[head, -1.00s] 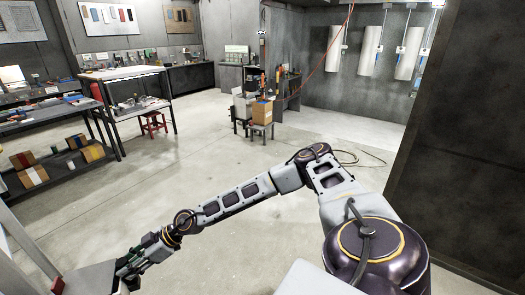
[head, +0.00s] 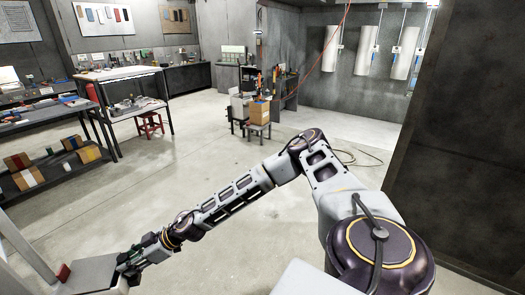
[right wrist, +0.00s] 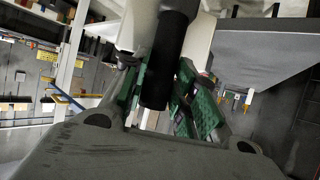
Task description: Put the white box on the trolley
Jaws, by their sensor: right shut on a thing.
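My right gripper (head: 132,262) is at the lower left of the head view, beside a grey flat-topped panel (head: 85,273). In the right wrist view its green-padded fingers (right wrist: 160,105) are closed around a dark cylindrical bar (right wrist: 158,70), with pale surfaces behind it. Whether the bar belongs to the panel is unclear. A small white box (head: 238,107) stands far off beside a brown carton (head: 259,112), on low stools; I cannot tell if it is the task's box. I cannot identify the trolley with certainty. My left gripper is out of view.
A pale upright frame (head: 25,243) stands at the lower left. Workbenches and a shelf with parcels (head: 83,150) are on the left, with a red stool (head: 150,124). A dark wall (head: 460,140) rises close on the right. The middle floor is clear.

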